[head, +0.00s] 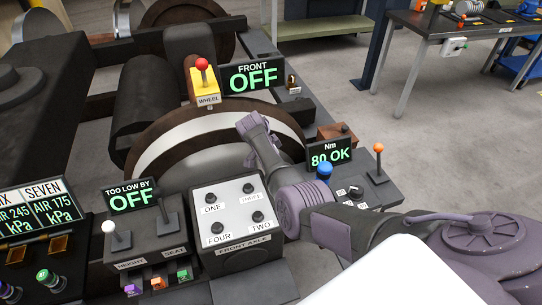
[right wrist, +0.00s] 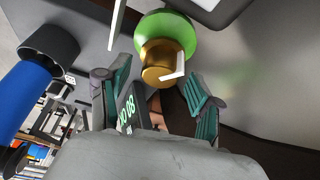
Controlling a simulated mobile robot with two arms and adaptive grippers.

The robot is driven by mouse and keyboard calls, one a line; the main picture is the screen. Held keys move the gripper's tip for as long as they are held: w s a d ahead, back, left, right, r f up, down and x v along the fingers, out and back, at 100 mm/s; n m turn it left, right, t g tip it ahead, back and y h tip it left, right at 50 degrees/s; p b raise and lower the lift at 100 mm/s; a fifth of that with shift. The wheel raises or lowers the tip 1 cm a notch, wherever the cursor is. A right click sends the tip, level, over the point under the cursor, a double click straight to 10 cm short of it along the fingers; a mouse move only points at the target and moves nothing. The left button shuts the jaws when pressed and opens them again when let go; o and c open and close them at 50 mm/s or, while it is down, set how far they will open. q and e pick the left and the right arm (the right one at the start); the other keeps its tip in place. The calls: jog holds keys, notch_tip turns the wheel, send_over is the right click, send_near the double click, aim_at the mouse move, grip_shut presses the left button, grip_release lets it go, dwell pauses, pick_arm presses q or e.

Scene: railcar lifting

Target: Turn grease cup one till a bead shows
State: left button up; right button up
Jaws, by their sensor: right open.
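A cup-like part with a green rounded cap and brass body (right wrist: 160,58) shows in the right wrist view, with a white pointer-like mark on it. I read no number on it, so I cannot tell whether it is grease cup one. My right gripper (right wrist: 152,85) is open. The brass body lies in the gap between its fingertips, and I cannot tell whether they touch it. I see no bead. In the head view my right arm reaches in from the right to the wheel, and I cannot make out the fingers or the cup. My left gripper is not in view.
The FRONT AXLE box (head: 238,190) carries knobs labelled ONE to FOUR. The Nm display (head: 329,153) reads 80 OK. A blue-topped post (head: 324,171) and an orange-ball lever (head: 378,160) stand close to my arm. The wheel (head: 205,140) and a red-ball lever (head: 202,72) are beyond.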

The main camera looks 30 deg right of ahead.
jog(key=v, duration=1.1)
jog(key=shift+a, duration=0.1)
